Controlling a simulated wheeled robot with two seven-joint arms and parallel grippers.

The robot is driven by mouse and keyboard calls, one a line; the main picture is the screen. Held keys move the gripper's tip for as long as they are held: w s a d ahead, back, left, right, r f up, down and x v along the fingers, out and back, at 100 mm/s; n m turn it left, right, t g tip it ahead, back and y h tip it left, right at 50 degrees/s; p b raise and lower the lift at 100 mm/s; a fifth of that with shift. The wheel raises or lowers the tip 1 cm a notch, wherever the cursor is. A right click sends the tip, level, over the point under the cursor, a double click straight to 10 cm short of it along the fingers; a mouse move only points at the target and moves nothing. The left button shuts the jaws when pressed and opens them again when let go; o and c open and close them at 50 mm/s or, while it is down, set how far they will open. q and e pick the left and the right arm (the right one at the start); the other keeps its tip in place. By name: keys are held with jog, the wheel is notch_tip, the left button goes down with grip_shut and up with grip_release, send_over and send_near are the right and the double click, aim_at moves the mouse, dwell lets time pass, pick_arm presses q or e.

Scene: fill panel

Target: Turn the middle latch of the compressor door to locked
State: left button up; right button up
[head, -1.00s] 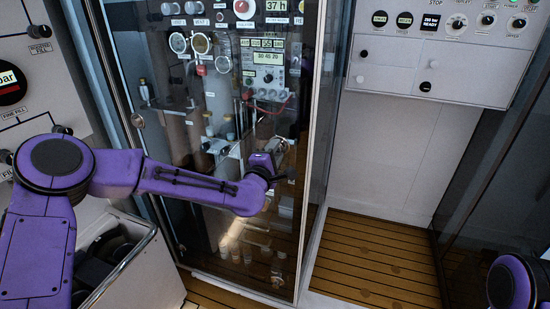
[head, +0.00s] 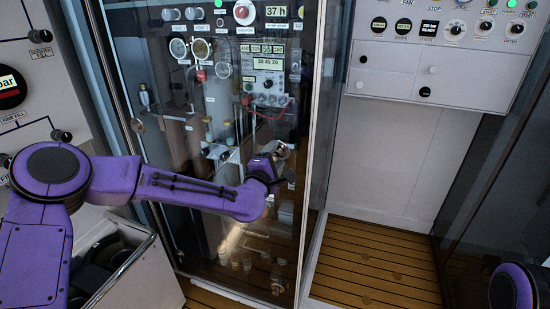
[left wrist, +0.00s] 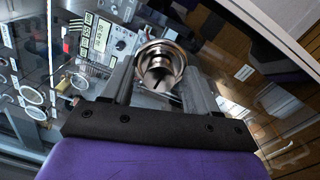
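The glass compressor door (head: 215,185) stands in front of me in the head view, over the instruments behind it. A round metal latch knob (head: 282,150) sits near the door's right edge. The left wrist view shows the knob (left wrist: 160,68) close up, with a dark slot or mark on its face. My left gripper (head: 278,170) is at this knob. Its two fingers (left wrist: 163,88) stand apart on either side of it, and I see no clear grip. My right gripper is out of view; only a purple part of my right arm shows at the bottom right.
A smaller round fitting (head: 277,286) is low on the door's right side. A white control panel (head: 430,65) hangs to the right, above a slatted wooden floor (head: 375,270) that is clear. A grey-white bin (head: 125,270) stands at the lower left.

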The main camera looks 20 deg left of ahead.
pick_arm(q)
jog(key=s+b, duration=0.2)
jog(key=s, duration=0.8)
jog(key=shift+s+a+f, duration=0.2)
jog(key=shift+s, duration=0.1)
jog(key=s+a+f+m+g+y, duration=0.1)
jog(key=s+f+m+g, duration=0.4)
jog(key=f, duration=0.8)
jog(key=s+a+f+m+g, duration=0.1)
jog(key=s+f+m+g, duration=0.3)
jog(key=s+f, duration=0.7)
jog(key=s+a+f+m+g+y, duration=0.1)
jog(key=s+a+f+m+g, duration=0.1)
jog(key=s+f, duration=0.6)
jog(key=s+a+f+m+g+y+p, duration=0.1)
jog(key=s+a+f, duration=0.5)
jog(key=s, duration=0.6)
jog(key=f+m+g+y, duration=0.1)
jog(key=m+g, duration=0.1)
jog(key=g, duration=0.1)
jog(key=shift+f, duration=0.35)
